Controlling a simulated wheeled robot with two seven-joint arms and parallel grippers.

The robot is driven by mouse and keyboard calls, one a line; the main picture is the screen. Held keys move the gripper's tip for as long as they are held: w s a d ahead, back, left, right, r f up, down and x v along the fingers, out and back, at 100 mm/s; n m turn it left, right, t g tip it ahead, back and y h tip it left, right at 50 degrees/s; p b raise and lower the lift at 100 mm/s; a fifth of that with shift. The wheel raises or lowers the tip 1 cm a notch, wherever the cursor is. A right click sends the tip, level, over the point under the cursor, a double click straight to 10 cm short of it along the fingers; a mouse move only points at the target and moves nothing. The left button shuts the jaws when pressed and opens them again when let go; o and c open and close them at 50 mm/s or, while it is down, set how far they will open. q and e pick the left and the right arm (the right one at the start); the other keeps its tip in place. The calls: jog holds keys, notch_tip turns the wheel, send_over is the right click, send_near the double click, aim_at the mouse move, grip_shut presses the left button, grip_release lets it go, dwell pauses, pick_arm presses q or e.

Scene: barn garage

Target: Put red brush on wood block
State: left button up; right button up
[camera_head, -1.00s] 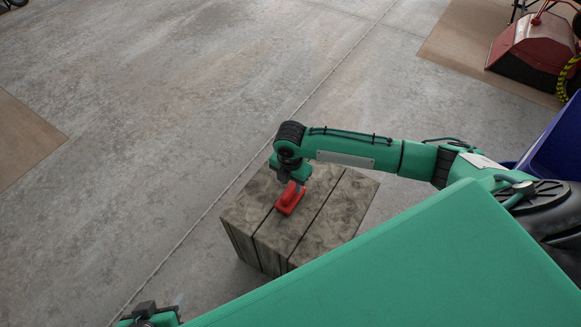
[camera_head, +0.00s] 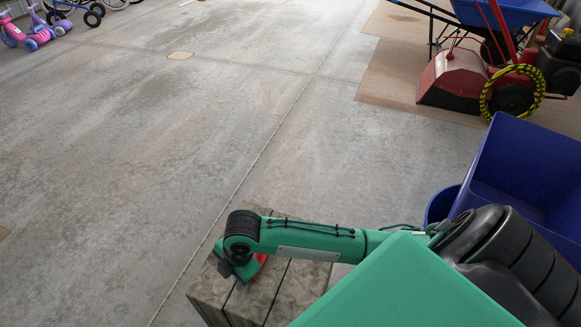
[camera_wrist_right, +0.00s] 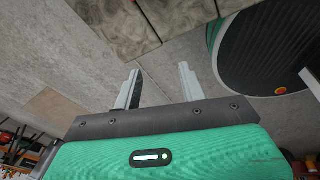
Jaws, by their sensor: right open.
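The wood block (camera_head: 292,283) is a grey-brown weathered block on the floor, at the bottom of the head view, partly covered by my arm. The red brush (camera_head: 262,258) shows as a small red patch at the block's top, mostly hidden behind my right wrist. My right gripper (camera_head: 226,268) is over the block's left part, apart from the brush as far as I can see. In the right wrist view its two fingers (camera_wrist_right: 158,84) are spread with nothing between them, and the block (camera_wrist_right: 112,22) fills the top. My left gripper is not in view.
A blue bin (camera_head: 525,175) stands at the right. A red machine (camera_head: 450,80) with a yellow-black hose ring (camera_head: 512,90) and a blue wheelbarrow (camera_head: 490,12) are at the back right. Toy scooters (camera_head: 28,36) are at the far left. The concrete floor between is clear.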

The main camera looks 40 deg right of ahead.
jog(key=s+a+r+m+t+y, duration=0.1)
jog(key=s+a+m+t+y, duration=0.1)
jog(key=s+m, duration=0.55)
jog(key=s+d+r+m+t+h, duration=0.1)
jog(key=s+d+m+h, duration=0.2)
jog(key=s+d+m, duration=0.5)
jog(key=shift+d+m, duration=0.3)
jog(key=shift+m, duration=0.95)
jog(key=shift+r, duration=0.1)
